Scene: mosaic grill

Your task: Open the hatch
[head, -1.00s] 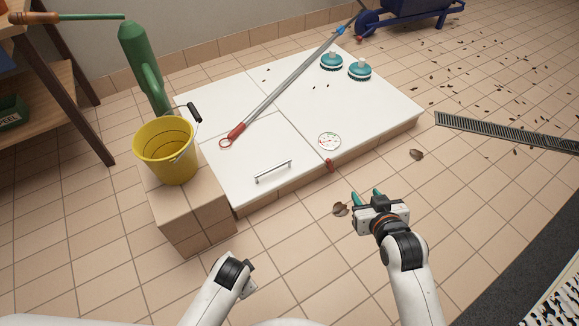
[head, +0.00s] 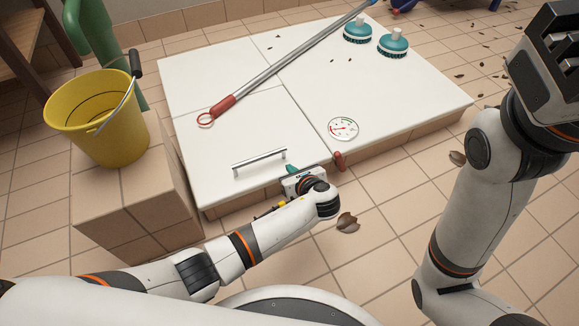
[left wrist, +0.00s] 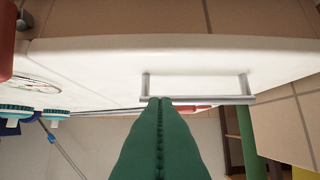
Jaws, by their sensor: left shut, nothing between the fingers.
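The hatch (head: 215,150) is a white panel at the front left of a low tiled platform, lying flat and closed. Its silver bar handle (head: 260,161) is near the front edge; in the left wrist view the handle (left wrist: 215,99) spans above and right of the fingertips. My left gripper (head: 291,168) is shut and empty at the platform's front edge, just right of the handle. Its green fingers (left wrist: 160,101) are together and overlap the bar's end in the wrist view; contact cannot be told.
A pole with a red grip (head: 222,106) lies across the white panels, its end loop over the hatch. A round gauge (head: 343,128) and a red lever (head: 339,161) are right of the handle. A yellow bucket (head: 95,120) stands on a tiled block (head: 115,190) to the left.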

